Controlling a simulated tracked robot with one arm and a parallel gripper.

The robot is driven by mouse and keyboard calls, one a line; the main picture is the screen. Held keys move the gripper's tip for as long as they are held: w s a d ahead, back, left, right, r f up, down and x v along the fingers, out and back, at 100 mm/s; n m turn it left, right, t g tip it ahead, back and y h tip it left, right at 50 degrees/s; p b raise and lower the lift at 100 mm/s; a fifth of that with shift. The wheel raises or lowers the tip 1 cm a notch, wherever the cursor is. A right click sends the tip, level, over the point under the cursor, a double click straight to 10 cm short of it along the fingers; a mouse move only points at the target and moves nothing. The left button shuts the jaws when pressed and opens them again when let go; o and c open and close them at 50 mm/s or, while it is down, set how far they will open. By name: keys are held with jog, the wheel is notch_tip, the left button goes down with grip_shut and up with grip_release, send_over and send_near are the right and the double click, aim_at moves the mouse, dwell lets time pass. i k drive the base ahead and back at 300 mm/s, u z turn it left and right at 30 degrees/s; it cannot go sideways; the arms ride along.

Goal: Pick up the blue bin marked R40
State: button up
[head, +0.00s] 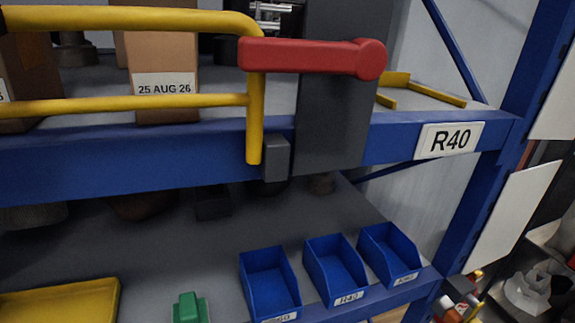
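Three blue bins stand in a row on the lower shelf, toward the bottom right. The middle blue bin (335,270) has a white label that seems to end in 40; its first letter is unclear. The left blue bin (269,284) has a label partly cut by the frame's bottom edge. The right blue bin (390,252) has a label too small to read surely. All three look empty. A white R40 sign (450,140) is on the blue beam above them. I cannot make out my gripper in this view.
A yellow rail (130,106) with a red handle (305,58) and a dark grey panel (340,100) crosses the upper shelf. A green object (189,308) and a yellow tray (60,302) are left of the bins. A blue upright (490,190) stands at right.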

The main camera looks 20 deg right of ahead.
aim_at(338, 274)
jog(key=u, duration=0.05)
jog(key=k, duration=1.2)
jog(key=z, duration=0.6)
jog(key=i, duration=1)
jog(key=u, duration=0.05)
